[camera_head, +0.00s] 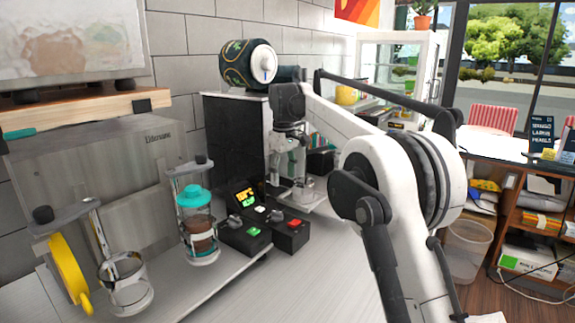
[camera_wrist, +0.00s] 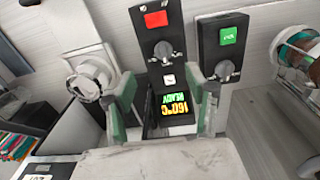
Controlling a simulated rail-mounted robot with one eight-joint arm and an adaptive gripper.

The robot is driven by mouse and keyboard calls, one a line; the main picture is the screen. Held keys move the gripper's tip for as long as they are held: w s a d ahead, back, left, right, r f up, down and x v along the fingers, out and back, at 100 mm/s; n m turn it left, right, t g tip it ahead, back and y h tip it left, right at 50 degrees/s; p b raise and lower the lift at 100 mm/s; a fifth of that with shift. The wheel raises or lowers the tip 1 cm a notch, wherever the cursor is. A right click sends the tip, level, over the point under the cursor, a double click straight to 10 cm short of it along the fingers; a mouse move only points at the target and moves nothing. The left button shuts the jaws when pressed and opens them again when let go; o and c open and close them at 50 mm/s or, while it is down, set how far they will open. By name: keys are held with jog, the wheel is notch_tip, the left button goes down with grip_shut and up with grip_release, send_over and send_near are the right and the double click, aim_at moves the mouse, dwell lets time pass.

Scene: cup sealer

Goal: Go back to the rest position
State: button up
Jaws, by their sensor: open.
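My gripper (camera_head: 290,160) points down in front of the dark cabinet, beside the control boxes. In the wrist view my gripper (camera_wrist: 163,92) has its two green-padded fingers spread apart, with nothing between them. Beyond them are the black control boxes (camera_head: 290,236), with red and green buttons, knobs and a small screen (camera_wrist: 178,112) reading 160°C READY.
Farther left are an empty clear cup (camera_head: 126,284) and a yellow disc (camera_head: 69,272). A patterned keg (camera_head: 249,64) lies on the dark cabinet (camera_head: 232,140). The front counter (camera_head: 270,295) is clear.

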jog(key=s+d+r+m+t, duration=0.2)
jog(key=s+d+r+m, duration=0.15)
jog(key=s+d, duration=0.55)
jog(key=s+d+r+m+t, duration=0.15)
jog(key=s+d+r, duration=0.35)
jog(key=s, duration=0.8)
jog(key=s+d+f+m+t+b, duration=0.1)
jog(key=s+d+f, duration=0.3)
jog(key=s+f, duration=0.4)
jog(key=s+d+f+m+t, duration=0.2)
jog(key=s+d+f+m, duration=0.2)
jog(key=s+f, duration=0.5)
jog(key=s, duration=0.8)
jog(key=shift+s+d+b, duration=0.15)
jog(key=shift+d+b, duration=0.1)
jog(key=shift+b, duration=0.1)
